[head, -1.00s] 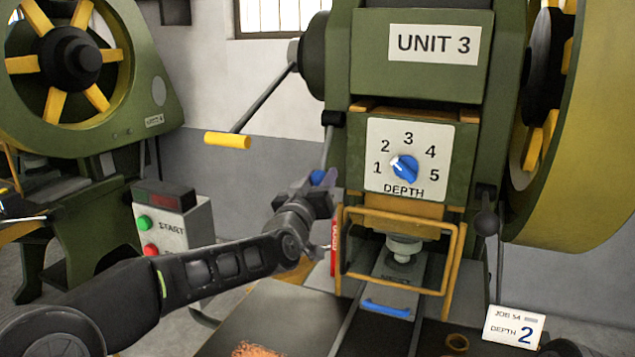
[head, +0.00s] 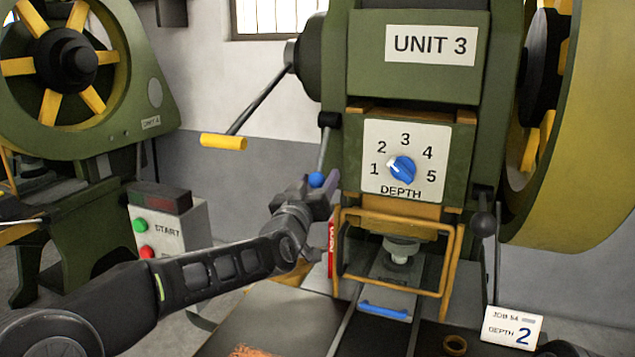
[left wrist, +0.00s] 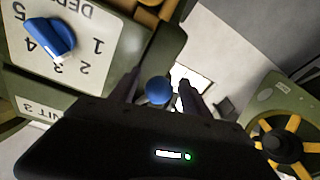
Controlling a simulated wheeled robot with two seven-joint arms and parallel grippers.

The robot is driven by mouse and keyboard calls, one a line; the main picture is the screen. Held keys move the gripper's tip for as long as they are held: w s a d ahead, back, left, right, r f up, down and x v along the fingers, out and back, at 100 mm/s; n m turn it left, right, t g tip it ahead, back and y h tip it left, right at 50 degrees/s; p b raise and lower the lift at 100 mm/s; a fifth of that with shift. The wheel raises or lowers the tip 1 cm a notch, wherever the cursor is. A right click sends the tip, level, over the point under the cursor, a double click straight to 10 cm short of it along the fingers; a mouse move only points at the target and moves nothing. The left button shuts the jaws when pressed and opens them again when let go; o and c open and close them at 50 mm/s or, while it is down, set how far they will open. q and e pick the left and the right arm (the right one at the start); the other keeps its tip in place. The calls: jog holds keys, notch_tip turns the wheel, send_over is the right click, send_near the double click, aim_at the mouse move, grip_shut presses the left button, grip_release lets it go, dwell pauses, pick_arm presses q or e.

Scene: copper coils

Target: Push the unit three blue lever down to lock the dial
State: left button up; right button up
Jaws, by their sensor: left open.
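The blue ball of the lever (head: 316,180) is at the lower end of a thin rod hanging from a black pivot left of the dial plate. My left gripper (head: 319,188) is open around the ball. In the left wrist view the ball (left wrist: 158,90) shows between the two fingers (left wrist: 158,93); I cannot tell whether they touch it. My right gripper is not in view.
A card (head: 512,328) reads DEPTH 2. A yellow guard frame (head: 447,262) stands below the dial, right of my gripper. A yellow-handled lever (head: 223,142) sticks out at upper left. A START box (head: 168,228) stands behind my left arm.

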pick_arm(q)
jog(key=shift+b+v, duration=0.6)
jog(key=shift+v, duration=3.3)
